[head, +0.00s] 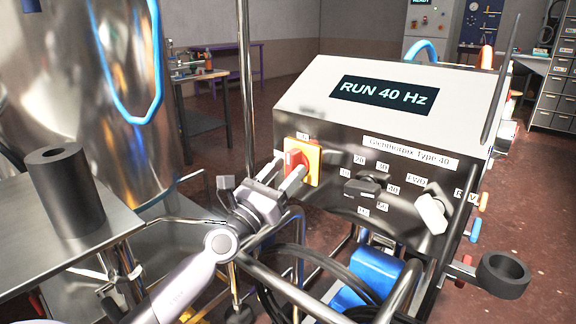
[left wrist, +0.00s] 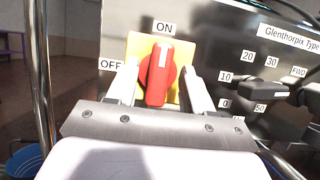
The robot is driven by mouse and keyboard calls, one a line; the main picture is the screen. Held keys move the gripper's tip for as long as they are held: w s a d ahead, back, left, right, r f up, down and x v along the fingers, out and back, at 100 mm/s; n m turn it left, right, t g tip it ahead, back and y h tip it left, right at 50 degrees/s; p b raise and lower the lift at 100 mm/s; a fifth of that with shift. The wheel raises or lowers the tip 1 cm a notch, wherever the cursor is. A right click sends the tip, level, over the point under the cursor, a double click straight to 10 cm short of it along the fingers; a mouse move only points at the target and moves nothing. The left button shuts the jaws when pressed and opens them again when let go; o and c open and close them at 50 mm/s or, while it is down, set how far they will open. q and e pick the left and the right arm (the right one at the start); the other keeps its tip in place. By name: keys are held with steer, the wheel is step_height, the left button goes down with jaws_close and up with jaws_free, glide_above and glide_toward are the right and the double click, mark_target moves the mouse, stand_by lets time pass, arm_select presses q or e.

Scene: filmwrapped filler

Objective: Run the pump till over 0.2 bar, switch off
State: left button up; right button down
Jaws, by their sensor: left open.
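The pump's control box (head: 300,120) has a sloped display (head: 383,95) reading RUN 40 Hz. On its front is the main switch, a red handle (head: 294,158) on a yellow plate (head: 315,163). In the left wrist view the red handle (left wrist: 157,75) stands upright, in line with the ON label. My left gripper (head: 282,173) is open, with one finger on each side of the red handle; I cannot tell whether they touch it. No pressure gauge is readable. My right gripper is out of view.
A shiny steel tank (head: 125,110) stands at left. A steel table (head: 95,215) carries a black cylinder (head: 62,190). A thin upright pole (head: 245,90) is beside the box. A blue motor (head: 375,270) and dark hoses lie below. A black cup holder (head: 503,272) sticks out at right.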

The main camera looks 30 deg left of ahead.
arm_select(q)
steer(key=shift+w+r, duration=0.25)
steer(key=shift+w, duration=0.35)
jaws_close()
